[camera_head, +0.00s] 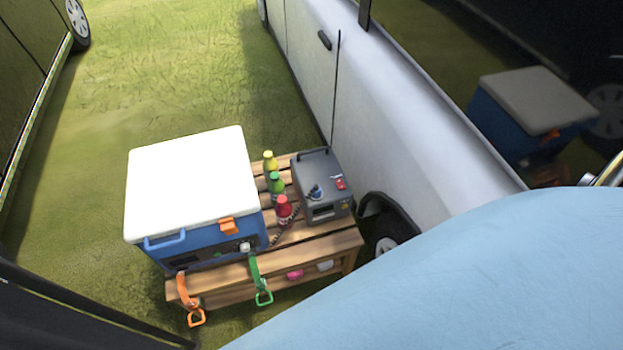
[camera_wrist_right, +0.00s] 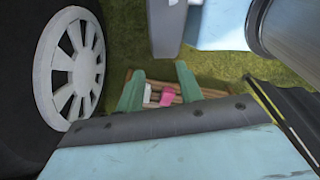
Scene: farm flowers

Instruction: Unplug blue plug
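The blue plug (camera_head: 315,191) sits on the front top of a dark grey power box (camera_head: 322,168). The box stands at the right end of a slatted wooden table (camera_head: 330,246). A red piece (camera_head: 340,183) is beside the plug. A dark cord lies on the slats to the left of the box. In the right wrist view my right gripper (camera_wrist_right: 159,72) has its two green fingers apart, with nothing held between them. A pink thing (camera_wrist_right: 168,95) shows on the wood beyond the fingers. The blue plug cannot be made out there. My left gripper is not in view.
A blue cooler (camera_head: 210,251) with a white lid (camera_head: 190,185) fills the table's left side. Yellow (camera_head: 270,162), green (camera_head: 276,183) and red (camera_head: 284,210) bottles stand between it and the box. Orange (camera_head: 188,300) and green (camera_head: 260,280) straps hang in front. A white car (camera_head: 390,120) is close behind.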

